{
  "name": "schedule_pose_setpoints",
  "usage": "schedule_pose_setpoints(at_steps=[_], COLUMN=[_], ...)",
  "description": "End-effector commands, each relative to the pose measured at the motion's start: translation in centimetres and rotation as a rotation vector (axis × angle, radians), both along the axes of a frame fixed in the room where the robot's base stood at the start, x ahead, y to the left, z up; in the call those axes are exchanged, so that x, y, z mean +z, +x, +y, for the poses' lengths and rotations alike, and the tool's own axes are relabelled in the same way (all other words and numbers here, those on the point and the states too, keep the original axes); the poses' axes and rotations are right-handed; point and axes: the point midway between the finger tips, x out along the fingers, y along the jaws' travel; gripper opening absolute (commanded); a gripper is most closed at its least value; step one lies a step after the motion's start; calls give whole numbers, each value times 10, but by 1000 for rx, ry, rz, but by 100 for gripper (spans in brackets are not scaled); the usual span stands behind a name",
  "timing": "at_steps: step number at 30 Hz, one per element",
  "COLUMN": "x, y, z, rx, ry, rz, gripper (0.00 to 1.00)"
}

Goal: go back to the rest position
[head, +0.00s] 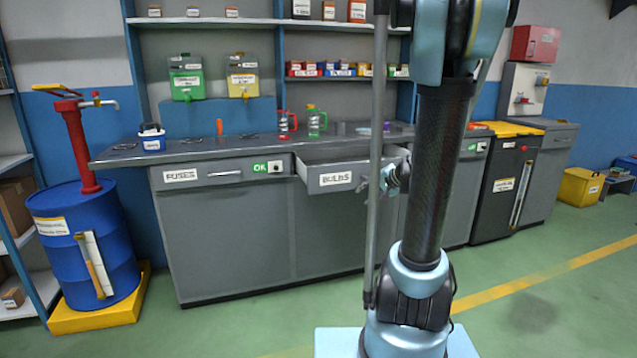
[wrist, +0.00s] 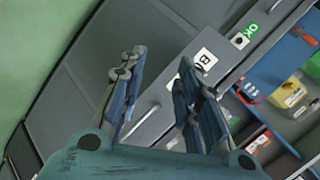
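My gripper (head: 366,185) is in front of the right part of the open drawer labelled BULBS (head: 320,181), partly hidden by my arm in the head view. In the wrist view my gripper (wrist: 162,60) has its two fingers apart. The drawer front (wrist: 215,45) shows between and beyond the fingers, with its label partly covered by one finger. I see nothing held. Whether a finger touches the drawer or its handle cannot be told.
The closed FUSES drawer (head: 215,173) is to the left under the worktop (head: 225,146). A blue drum (head: 85,235) with a red pump stands at far left. The green floor (head: 230,325) in front is clear.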

Motion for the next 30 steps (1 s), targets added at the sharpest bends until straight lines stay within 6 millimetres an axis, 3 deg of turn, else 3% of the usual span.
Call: schedule_pose_setpoints(at_steps=[6,14,22,30], x=[-8,-22,-41,-60], y=[-57,-126,-197,-261], z=[20,29,23,4], rx=[113,238,359,463], ry=[-142,-313,-492,-667], rz=[72,158,249,338], gripper=[31,31,31,31])
